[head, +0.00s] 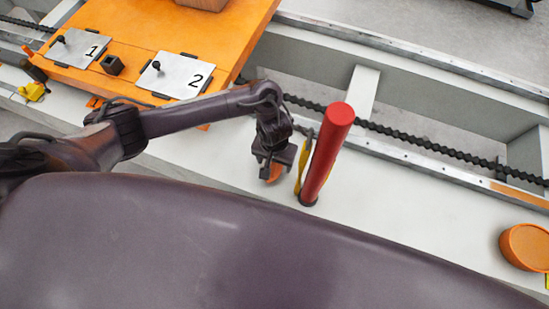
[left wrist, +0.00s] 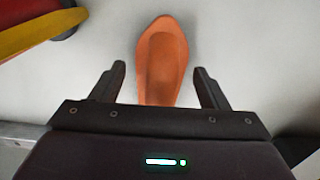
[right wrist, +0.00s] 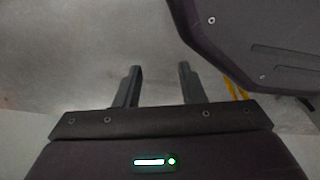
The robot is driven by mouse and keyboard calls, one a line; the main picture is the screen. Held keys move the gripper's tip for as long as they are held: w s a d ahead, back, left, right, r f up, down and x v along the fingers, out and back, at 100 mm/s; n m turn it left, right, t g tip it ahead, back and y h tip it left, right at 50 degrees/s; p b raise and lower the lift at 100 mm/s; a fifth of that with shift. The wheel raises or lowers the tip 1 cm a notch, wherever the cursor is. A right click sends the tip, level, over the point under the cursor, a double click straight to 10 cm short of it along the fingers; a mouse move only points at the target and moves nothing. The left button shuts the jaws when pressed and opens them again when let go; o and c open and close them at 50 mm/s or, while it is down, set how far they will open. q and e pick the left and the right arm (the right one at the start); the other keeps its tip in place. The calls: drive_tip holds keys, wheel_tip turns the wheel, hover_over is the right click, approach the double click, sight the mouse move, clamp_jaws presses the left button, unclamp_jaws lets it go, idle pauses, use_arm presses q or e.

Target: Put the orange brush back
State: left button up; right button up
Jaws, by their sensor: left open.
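The orange brush (left wrist: 163,62), a smooth elongated orange piece, lies on the pale surface in the left wrist view. My left gripper (left wrist: 161,78) is open, with one finger on each side of the brush and a visible gap to both. In the head view the left gripper (head: 271,168) points down just left of the red post, and only a bit of the brush (head: 273,174) shows under it. The brush's near end is hidden by the gripper body. My right gripper (right wrist: 159,75) shows only in the right wrist view, open and empty.
A red post (head: 328,150) with yellow parts beside it stands close to the left gripper. An orange round container (head: 525,247) is at the far right. An orange table (head: 130,25) with plates 1 (head: 75,48) and 2 (head: 195,82) is upper left. A black chain (head: 420,143) runs behind.

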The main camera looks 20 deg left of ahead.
use_arm(q)
drive_tip(key=shift+r, duration=0.3)
wheel_tip(320, 180, up, 7)
drive_tip(key=p, duration=0.4)
wheel_tip(320, 180, up, 4)
drive_tip(key=p, duration=0.3)
drive_tip(key=shift+f, duration=0.1)
drive_tip(key=shift+r+p, duration=0.45)
use_arm(e)
drive_tip(key=s+d+r, duration=0.2)
drive_tip(key=s, duration=0.7)
drive_tip(key=shift+s+r+g, duration=0.25)
drive_tip(key=shift+s+g, duration=0.05)
